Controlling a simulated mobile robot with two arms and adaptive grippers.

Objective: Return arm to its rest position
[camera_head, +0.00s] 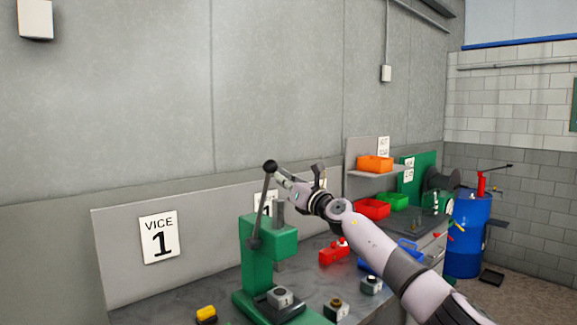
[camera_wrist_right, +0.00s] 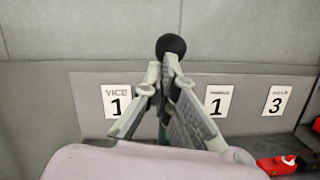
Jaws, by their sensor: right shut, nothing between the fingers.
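My right arm comes in from the lower right of the head view. Its gripper (camera_head: 296,182) is raised above the bench beside the lever of the green press (camera_head: 264,255). The lever stands nearly upright with a black ball knob (camera_head: 270,166) on top. In the wrist view the gripper (camera_wrist_right: 162,80) is shut and empty. The knob (camera_wrist_right: 171,46) shows just above the fingertips; I cannot tell whether they touch it. My left gripper is not in view.
The grey bench (camera_head: 170,308) runs along the wall panel with a "VICE 1" sign (camera_head: 159,238). A grey block (camera_head: 280,297) is at the press base. Red bins (camera_head: 371,209), an orange bin (camera_head: 375,164) and a blue drum (camera_head: 467,240) stand farther right. Space above the bench at left is free.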

